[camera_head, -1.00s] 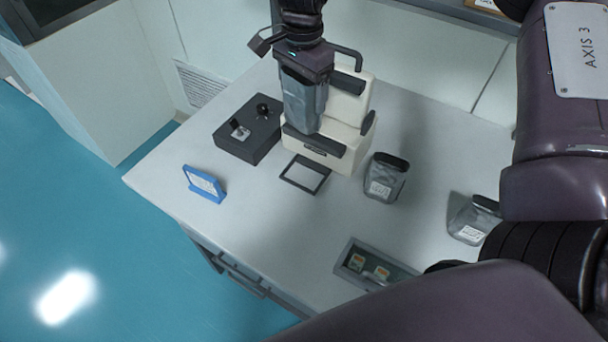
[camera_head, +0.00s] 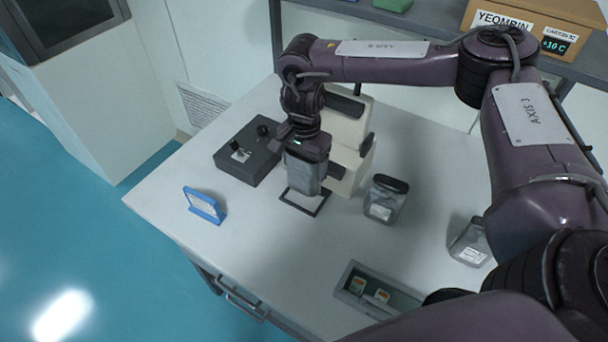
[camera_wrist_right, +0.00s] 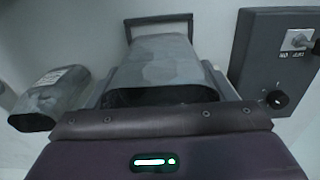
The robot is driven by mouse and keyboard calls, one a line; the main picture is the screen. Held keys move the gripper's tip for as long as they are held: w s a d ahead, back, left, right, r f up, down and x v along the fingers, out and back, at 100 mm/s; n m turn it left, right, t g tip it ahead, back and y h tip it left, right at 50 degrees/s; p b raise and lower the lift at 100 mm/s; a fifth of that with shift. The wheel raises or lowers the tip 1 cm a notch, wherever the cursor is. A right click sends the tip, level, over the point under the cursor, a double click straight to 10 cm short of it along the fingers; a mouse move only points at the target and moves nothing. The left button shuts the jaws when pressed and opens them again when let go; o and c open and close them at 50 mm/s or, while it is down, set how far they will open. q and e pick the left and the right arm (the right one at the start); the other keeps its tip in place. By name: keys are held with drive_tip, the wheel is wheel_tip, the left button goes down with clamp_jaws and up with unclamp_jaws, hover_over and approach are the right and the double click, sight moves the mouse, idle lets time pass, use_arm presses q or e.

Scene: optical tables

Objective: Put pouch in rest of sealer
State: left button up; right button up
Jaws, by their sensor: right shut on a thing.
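My right gripper (camera_head: 308,150) is shut on the top of a grey foil pouch (camera_head: 304,178), which hangs upright. The held pouch also shows in the right wrist view (camera_wrist_right: 158,65), dark top edge at the gripper. The cream sealer (camera_head: 345,130) stands behind the gripper and is partly hidden by it. A black rectangular frame (camera_head: 298,207), seemingly the sealer's rest, lies in front of it. The pouch's lower end is over or at this frame; I cannot tell whether they touch. The frame's far end shows beyond the pouch in the wrist view (camera_wrist_right: 158,17). My left gripper is not in view.
A dark control box (camera_head: 240,165) with a knob stands left of the sealer. A blue sign stand (camera_head: 204,205) is at the table's left. Two other pouches stand to the right, one nearer (camera_head: 385,200) and one farther (camera_head: 470,243). A grey tray (camera_head: 345,292) lies at the front.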

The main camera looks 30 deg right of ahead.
sight(304, 178)
wheel_tip(304, 178, down, 4)
drive_tip(key=shift+r+p, duration=0.1)
drive_tip(key=shift+p, duration=0.45)
drive_tip(key=shift+f, duration=0.6)
drive_tip(key=o, duration=1.5)
drive_tip(key=shift+f, duration=0.15)
